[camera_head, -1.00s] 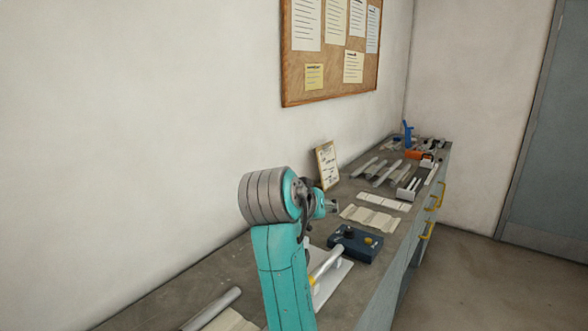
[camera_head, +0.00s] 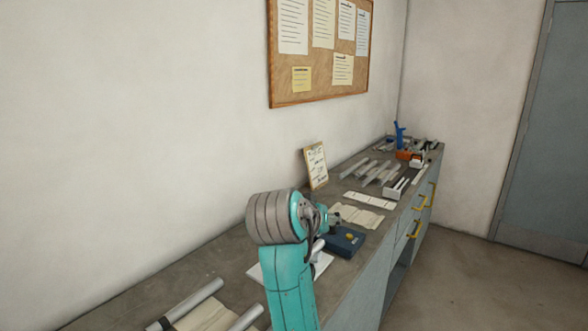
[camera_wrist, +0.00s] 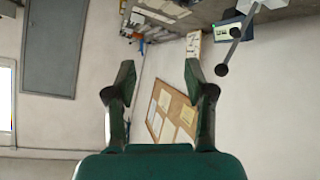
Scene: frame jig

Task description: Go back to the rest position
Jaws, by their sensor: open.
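My gripper (camera_wrist: 158,80) is open and empty in the wrist view, its two green fingers well apart. It points at the wall and a cork board, clear of the bench. In the head view my teal arm is raised in front of the bench (camera_head: 215,262), with its wrist bent over. The gripper there is mostly hidden behind my arm.
A dark blue box (camera_head: 343,241) and a white plate (camera_head: 258,274) lie near my arm. Silver rods (camera_head: 190,302) lie at the front left. Bench parts crowd the far end; floor at right is clear.

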